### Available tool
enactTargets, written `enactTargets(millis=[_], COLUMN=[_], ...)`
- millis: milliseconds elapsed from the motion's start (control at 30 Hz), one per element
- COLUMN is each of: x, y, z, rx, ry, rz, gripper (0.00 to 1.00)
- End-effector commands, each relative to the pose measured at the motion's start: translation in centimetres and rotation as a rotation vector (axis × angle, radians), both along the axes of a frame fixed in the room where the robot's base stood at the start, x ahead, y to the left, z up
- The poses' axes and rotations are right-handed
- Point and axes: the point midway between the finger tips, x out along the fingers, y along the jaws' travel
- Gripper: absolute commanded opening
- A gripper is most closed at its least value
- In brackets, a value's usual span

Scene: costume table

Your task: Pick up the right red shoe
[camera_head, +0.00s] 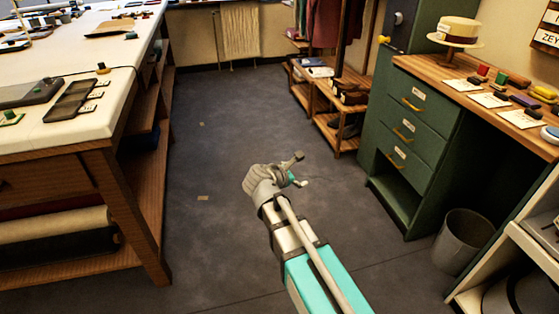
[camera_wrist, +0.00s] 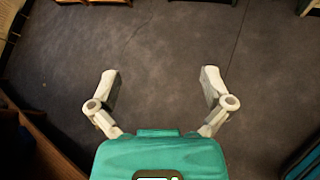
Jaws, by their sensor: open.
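My gripper (camera_head: 299,171) is held out over the open grey floor in the middle of the head view. In the wrist view my gripper (camera_wrist: 160,82) has its two fingers spread wide, with only bare floor between them. Dark reddish-brown shoes (camera_head: 350,92) sit on the low wooden rack (camera_head: 318,97) at the back, well beyond my gripper. They are too small and dim for me to tell which is a right red shoe.
A white-topped work table (camera_head: 70,135) stands at the left. A green drawer cabinet (camera_head: 412,125) stands at the right under a wooden counter, with a grey bin (camera_head: 463,242) beside it. The floor between the work table and the rack is clear.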

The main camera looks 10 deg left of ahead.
Motion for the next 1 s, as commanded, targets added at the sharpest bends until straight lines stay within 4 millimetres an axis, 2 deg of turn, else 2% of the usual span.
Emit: enactTargets(millis=[33,200,500,800,1000], x=[-0.4,-1.8,-5.8,-10.7,-13.3], y=[-2.0,-7.6,-15.3,-20.3,-21.9], z=[-0.7,-3.2,-6.8,-9.1,-9.7], rx=[0.072,0.345,0.77,1.103,1.238], ry=[0.002,0.0,-0.031,-0.084,-0.114], rz=[-0.069,-0.338,-0.866,-1.437,-1.763], gripper=[1.0,1.0,1.0,1.0,1.0])
